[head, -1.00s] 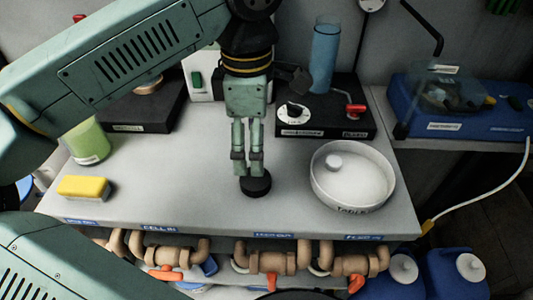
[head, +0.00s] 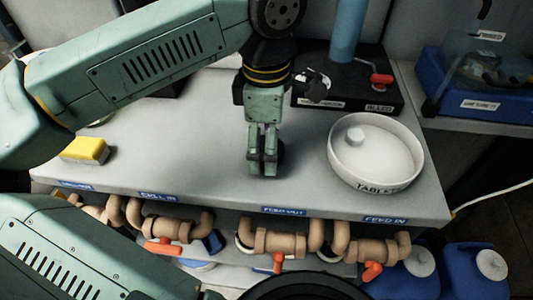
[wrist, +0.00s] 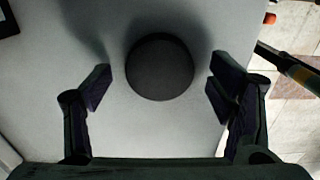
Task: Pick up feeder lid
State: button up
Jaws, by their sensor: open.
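A round black disc, which I take for the feeder lid, lies on the pale grey worktop (head: 195,130). In the wrist view the lid (wrist: 160,67) shows whole, between and slightly beyond my open fingertips (wrist: 160,82), with clear gaps on both sides. In the head view my gripper (head: 263,168) points down near the worktop's front, above the FEED OUT label. It hides most of the lid there; only a dark edge (head: 281,152) shows to its right. My fingers hold nothing. Whether the tips touch the worktop I cannot tell.
A white round dish (head: 412,165) labelled TABLETS, with a small white puck inside, stands to the right. A yellow sponge (head: 84,150) lies at left. A black unit (head: 345,97) with a blue cylinder (head: 345,35) stands behind. Pipes with orange-handled valves (head: 285,243) run below the front edge.

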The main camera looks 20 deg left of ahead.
jog(key=shift+f, duration=0.4)
jog(key=shift+r, duration=0.1)
jog(key=shift+c, duration=0.5)
jog(key=c, duration=1.1)
jog(key=shift+c, duration=0.2)
